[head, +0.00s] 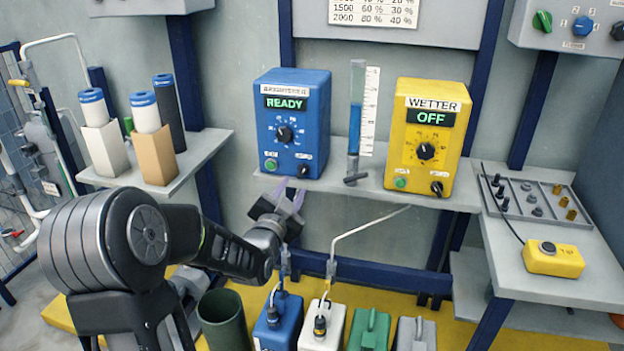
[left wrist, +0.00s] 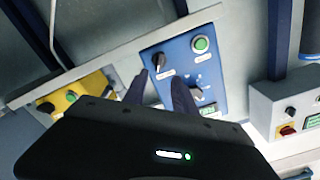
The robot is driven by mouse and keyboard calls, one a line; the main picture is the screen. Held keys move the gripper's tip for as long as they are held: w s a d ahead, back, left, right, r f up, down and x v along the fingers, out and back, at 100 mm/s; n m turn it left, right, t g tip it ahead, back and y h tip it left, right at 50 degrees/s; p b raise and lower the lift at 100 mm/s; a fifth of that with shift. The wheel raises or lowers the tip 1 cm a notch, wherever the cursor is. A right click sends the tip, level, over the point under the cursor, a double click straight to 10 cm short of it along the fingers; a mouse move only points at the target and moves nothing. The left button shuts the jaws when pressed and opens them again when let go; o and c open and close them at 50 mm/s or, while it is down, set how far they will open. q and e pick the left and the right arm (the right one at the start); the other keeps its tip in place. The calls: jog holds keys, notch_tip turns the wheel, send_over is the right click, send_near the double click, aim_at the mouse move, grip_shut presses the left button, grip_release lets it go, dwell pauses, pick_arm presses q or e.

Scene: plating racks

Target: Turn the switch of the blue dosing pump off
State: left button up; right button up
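The blue dosing pump (head: 312,100) stands on the grey wall shelf, and its display reads READY. Its front has a large dial (head: 284,134), a green button (head: 271,164) at lower left and a small black switch (head: 303,171) at lower right. In the left wrist view the pump panel (left wrist: 178,62) appears turned over, with the black switch (left wrist: 158,60) and green button (left wrist: 201,44) both clear. My left gripper (head: 291,190) is just below and in front of the pump's lower edge. Its two fingers (left wrist: 159,80) are apart, empty, pointing toward the switch without visible contact. My right gripper is not in view.
A yellow pump (head: 440,95) reading OFF stands to the right, beyond a glass tube (head: 356,110) with blue liquid. Bottles (head: 92,105) stand on the left shelf. Several canisters (head: 322,325) stand below. A hose (head: 370,228) runs under the shelf.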

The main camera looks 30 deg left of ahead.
aim_at(302, 172)
pick_arm(q)
jog(key=shift+w, duration=0.1)
jog(key=x, duration=0.7)
jog(key=shift+w+a, duration=0.1)
jog(key=shift+w, duration=0.2)
grip_shut()
dwell(0.5)
